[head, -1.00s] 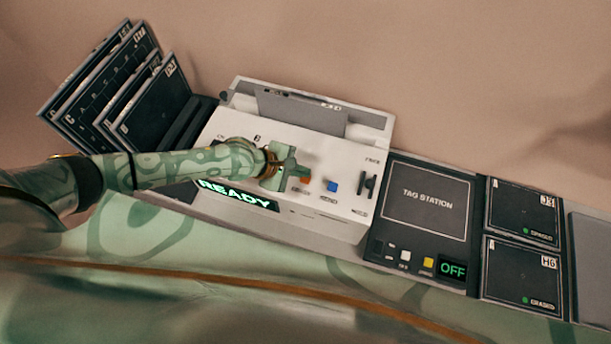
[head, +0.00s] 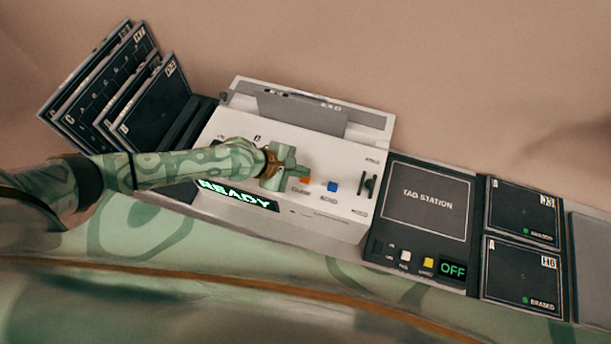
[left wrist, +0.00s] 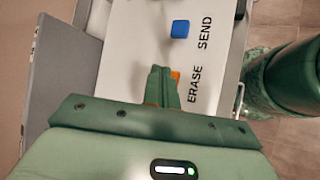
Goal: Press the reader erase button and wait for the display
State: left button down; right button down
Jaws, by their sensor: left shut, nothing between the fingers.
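The white reader (head: 345,160) stands against the wall, and its display (head: 237,196) reads READY in green. The orange erase button (head: 305,181) is on its front panel, labelled ERASE in the left wrist view, where a sliver of the button (left wrist: 175,76) shows beside my fingers. My left gripper (head: 298,171) is shut and empty, with its fingertips right at the erase button and partly covering it. I cannot tell whether they touch or press it. The blue SEND button (head: 332,187) is uncovered just to the right. My right gripper is not in view.
A tag station (head: 428,202) with an OFF display (head: 452,270) adjoins the reader on the right. Beyond it lie two dark plates, J3 (head: 522,212) and H6 (head: 522,273). Several dark plates (head: 150,105) stand in a rack at the left.

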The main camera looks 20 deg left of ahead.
aim_at(301, 179)
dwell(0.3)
pick_arm(q)
jog(key=shift+f, duration=0.4)
jog(key=shift+f+b, duration=0.5)
dwell(0.6)
jog(key=shift+r, duration=0.1)
jog(key=shift+r+p, duration=0.85)
jog(key=shift+p, duration=0.25)
notch_tip(301, 179, up, 5)
jog(key=p, duration=0.5)
jog(key=shift+p, duration=0.3)
